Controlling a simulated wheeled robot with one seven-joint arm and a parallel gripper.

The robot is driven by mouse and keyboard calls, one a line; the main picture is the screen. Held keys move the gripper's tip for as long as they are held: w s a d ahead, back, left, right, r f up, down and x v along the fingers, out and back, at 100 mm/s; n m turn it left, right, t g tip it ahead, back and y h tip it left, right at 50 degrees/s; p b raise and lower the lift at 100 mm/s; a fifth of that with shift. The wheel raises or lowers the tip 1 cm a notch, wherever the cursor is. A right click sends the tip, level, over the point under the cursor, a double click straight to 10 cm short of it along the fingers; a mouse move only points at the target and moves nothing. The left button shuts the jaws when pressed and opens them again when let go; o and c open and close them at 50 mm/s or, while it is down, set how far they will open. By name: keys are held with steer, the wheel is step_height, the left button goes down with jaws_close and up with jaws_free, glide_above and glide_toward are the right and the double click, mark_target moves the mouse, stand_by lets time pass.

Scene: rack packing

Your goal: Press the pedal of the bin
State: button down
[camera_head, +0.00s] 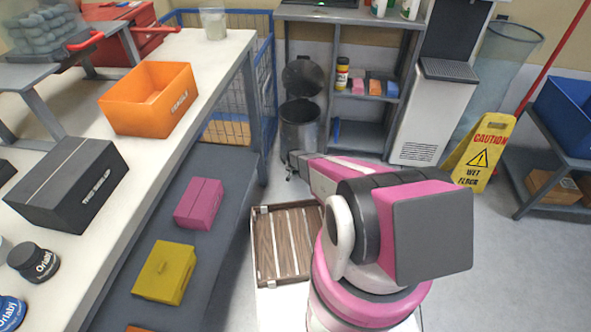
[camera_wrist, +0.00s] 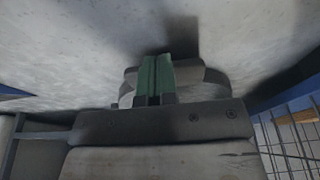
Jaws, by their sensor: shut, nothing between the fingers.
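The bin (camera_head: 299,128) is a dark grey cylinder on the floor beside the shelf unit at the back. Its round lid (camera_head: 302,77) stands raised above the open mouth. My gripper (camera_head: 291,172) is low in front of the bin's base, with my pink and black arm reaching to it from the right. In the wrist view my gripper (camera_wrist: 155,62) shows two green fingers closed together, with pale floor beyond them. The pedal cannot be made out in either view, so contact with it cannot be told.
A blue wire cage (camera_head: 263,100) stands left of the bin. The shelf unit (camera_head: 338,115) and a yellow wet-floor sign (camera_head: 478,152) are to its right. A wooden slatted crate (camera_head: 283,243) is in front. A long table (camera_head: 155,152) fills the left.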

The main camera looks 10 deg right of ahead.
steer(key=shift+s+r, duration=0.1)
steer(key=v, duration=1)
steer(key=shift+r, duration=0.35)
steer(key=shift+s+a, duration=0.1)
steer(key=shift+s, duration=0.05)
steer(key=s+r+n+g, duration=0.1)
steer(key=s+r, duration=0.9)
steer(key=r, duration=0.3)
steer(key=s+d+r+n, duration=0.1)
steer(key=s+r, duration=1)
steer(key=r, duration=0.3)
steer(key=s+r+n+g, duration=0.1)
steer(key=s+r, duration=1)
steer(key=r, duration=0.3)
steer(key=shift+d+n+g+y, duration=0.3)
steer(key=shift+d+y, duration=0.05)
steer(key=shift+y, duration=0.05)
steer(key=shift+r, duration=0.1)
